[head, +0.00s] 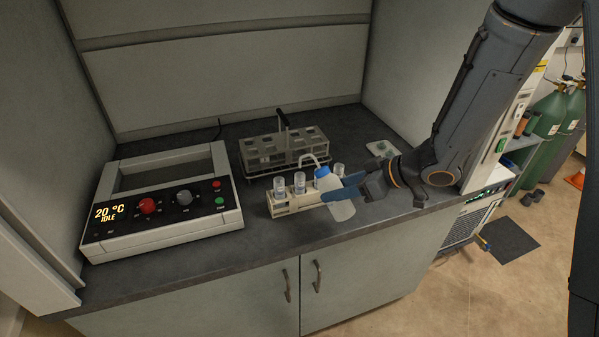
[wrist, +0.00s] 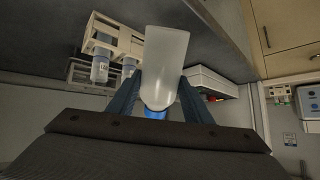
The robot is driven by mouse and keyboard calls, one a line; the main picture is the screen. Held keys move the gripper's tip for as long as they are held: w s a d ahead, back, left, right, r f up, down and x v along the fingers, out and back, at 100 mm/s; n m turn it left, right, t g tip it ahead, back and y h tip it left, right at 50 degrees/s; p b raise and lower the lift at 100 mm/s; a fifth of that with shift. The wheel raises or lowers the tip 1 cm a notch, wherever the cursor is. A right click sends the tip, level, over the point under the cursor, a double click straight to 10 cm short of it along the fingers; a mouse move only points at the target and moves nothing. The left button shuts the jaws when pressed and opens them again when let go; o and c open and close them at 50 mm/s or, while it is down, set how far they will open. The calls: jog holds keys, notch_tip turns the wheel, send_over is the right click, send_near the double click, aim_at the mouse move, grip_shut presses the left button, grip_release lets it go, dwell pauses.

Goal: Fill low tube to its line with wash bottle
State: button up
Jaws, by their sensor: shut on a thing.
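My gripper (head: 345,190) is shut on the wash bottle (head: 341,208), a translucent white bottle with a blue cap and a bent spout. The bottle (wrist: 165,60) also shows between the two blue fingers in the wrist view. The small beige tube rack (head: 291,207) holds several clear tubes with light caps or tops, among them a left tube (head: 279,187) and a middle tube (head: 299,183). Another tube (head: 339,170) shows behind the bottle. The spout arches over the rack near the middle tube. Liquid levels are too small to tell.
A heating unit (head: 160,228) reading 20 °C IDLE stands at the left of the dark counter. A larger metal rack (head: 262,160) with a handle stands behind the tube rack. A small clear dish (head: 383,148) lies at the right. The counter's front edge is near the bottle.

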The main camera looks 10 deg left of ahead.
aim_at(333, 179)
jog(key=shift+r+p, duration=1.25)
jog(key=shift+r, duration=0.8)
jog(key=shift+s, duration=0.1)
